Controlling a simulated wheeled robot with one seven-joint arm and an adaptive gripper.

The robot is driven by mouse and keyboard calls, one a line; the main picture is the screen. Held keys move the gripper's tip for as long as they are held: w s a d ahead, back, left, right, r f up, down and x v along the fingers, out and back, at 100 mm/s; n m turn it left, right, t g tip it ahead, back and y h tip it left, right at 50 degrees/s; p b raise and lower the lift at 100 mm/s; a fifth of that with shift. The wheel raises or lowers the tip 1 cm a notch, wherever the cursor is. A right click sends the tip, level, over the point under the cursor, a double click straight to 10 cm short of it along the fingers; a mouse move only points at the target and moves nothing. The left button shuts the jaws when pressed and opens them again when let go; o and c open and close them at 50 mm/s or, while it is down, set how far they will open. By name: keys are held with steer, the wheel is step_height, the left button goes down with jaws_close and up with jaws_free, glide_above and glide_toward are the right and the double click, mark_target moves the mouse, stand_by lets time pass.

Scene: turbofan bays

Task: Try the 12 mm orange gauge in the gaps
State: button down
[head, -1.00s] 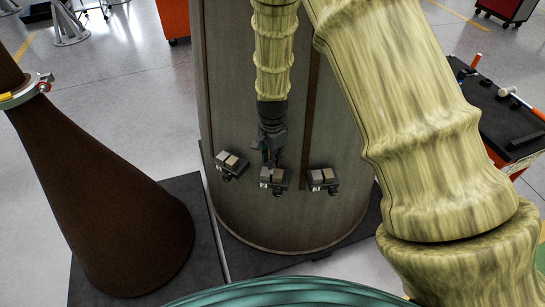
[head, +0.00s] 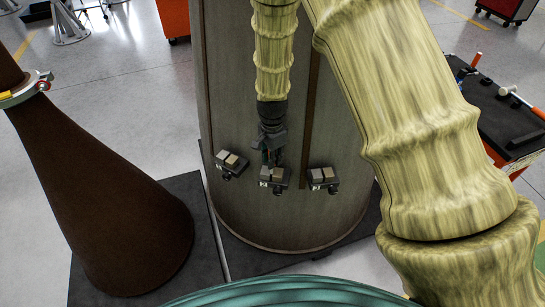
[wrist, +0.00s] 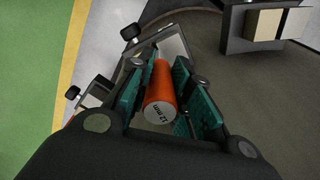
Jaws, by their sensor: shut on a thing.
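The orange gauge (wrist: 160,88) is a short cylinder marked "12 mm" on its near end face. My gripper (wrist: 160,95) is shut on it, with the green pads on either side. Three small dark fixtures with paired blocks sit on the big grey-brown drum: left (head: 231,161), middle (head: 274,178) and right (head: 323,178). In the head view my gripper (head: 272,156) is at the middle fixture and partly covers it. In the wrist view the gauge's far end points at a fixture (wrist: 168,46); whether it is in the gap cannot be told.
The grey-brown drum (head: 245,215) stands on a dark mat. A brown cone (head: 110,200) stands at the left. A tool cart (head: 505,120) is at the right. Another fixture (wrist: 265,24) shows at the upper right of the wrist view.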

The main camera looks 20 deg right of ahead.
steer(key=shift+r, duration=0.15)
steer(key=shift+r+p, duration=2.4)
steer(key=shift+r, duration=0.5)
